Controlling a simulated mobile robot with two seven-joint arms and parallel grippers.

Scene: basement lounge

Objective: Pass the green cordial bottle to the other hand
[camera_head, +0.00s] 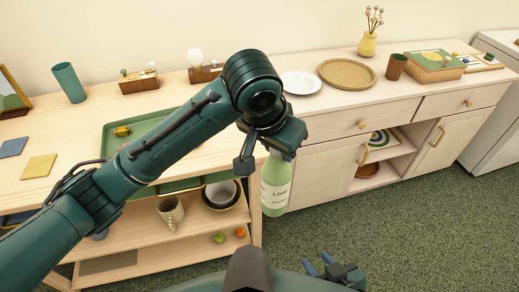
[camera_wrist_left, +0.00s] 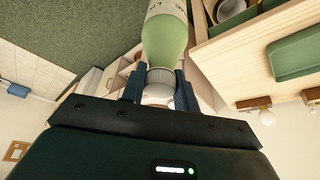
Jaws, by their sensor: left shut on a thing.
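The green cordial bottle (camera_head: 275,186) hangs upright in the air with a pale label reading LIME.
A green tray (camera_head: 112,142) lies on the wooden table at left, partly behind my left arm. Shelves below hold a mug (camera_head: 170,209) and bowls (camera_head: 237,203). A cabinet (camera_head: 325,172) stands behind at right. The carpet (camera_head: 420,225) at right is clear.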

